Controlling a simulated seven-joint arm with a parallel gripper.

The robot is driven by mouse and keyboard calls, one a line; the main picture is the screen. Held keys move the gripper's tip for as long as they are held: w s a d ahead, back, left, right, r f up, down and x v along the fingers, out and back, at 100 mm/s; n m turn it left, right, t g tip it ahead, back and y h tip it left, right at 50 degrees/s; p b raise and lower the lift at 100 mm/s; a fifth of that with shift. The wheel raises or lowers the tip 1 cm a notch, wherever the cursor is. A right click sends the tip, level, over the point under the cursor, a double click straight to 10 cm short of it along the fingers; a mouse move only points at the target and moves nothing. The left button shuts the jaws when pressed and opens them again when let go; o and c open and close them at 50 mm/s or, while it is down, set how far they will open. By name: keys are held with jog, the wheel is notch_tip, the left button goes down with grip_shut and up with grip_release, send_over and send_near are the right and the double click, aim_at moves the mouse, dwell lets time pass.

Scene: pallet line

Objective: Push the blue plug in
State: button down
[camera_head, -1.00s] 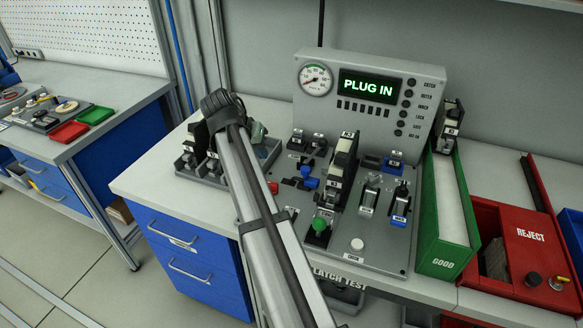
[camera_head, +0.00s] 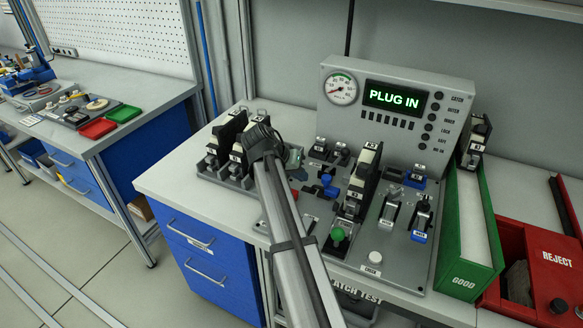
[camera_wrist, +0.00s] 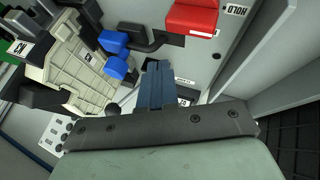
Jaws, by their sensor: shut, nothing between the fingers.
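The blue plug seems to be the blue piece (camera_head: 327,186) on the left of the grey test panel, beside the clamped unit. In the wrist view it shows as two rounded blue parts (camera_wrist: 116,55), with a black bent arm beside them. My gripper (camera_wrist: 157,82) is shut and empty, its blue-grey fingers pointing down at the panel to the right of the blue parts, with a visible gap. In the head view my arm partly hides the gripper. The cream and black unit (camera_head: 361,180) stands upright on the panel. Whether the plug is seated cannot be told.
The display (camera_head: 395,97) reads PLUG IN. A red block (camera_wrist: 192,17) marked HOLD is near my fingers. A grey tray (camera_head: 225,174) with units is left, the green GOOD bin (camera_head: 468,250) and red REJECT bin (camera_head: 540,262) right.

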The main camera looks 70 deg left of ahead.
aim_at(325, 180)
jog(key=shift+w+d+r, duration=0.1)
jog(key=shift+w+d, duration=0.4)
jog(key=shift+w, duration=0.3)
jog(key=shift+w+d+r, duration=0.1)
jog(key=shift+w+d, duration=0.4)
jog(key=shift+w, duration=0.3)
jog(key=shift+w+d+f, duration=0.1)
jog(key=shift+w+d, duration=1.1)
jog(key=shift+d, duration=0.05)
jog(key=s+a, duration=0.2)
jog(key=s, duration=0.1)
jog(key=shift+s+a, duration=0.2)
jog(key=shift+s, duration=0.1)
jog(key=v, duration=1)
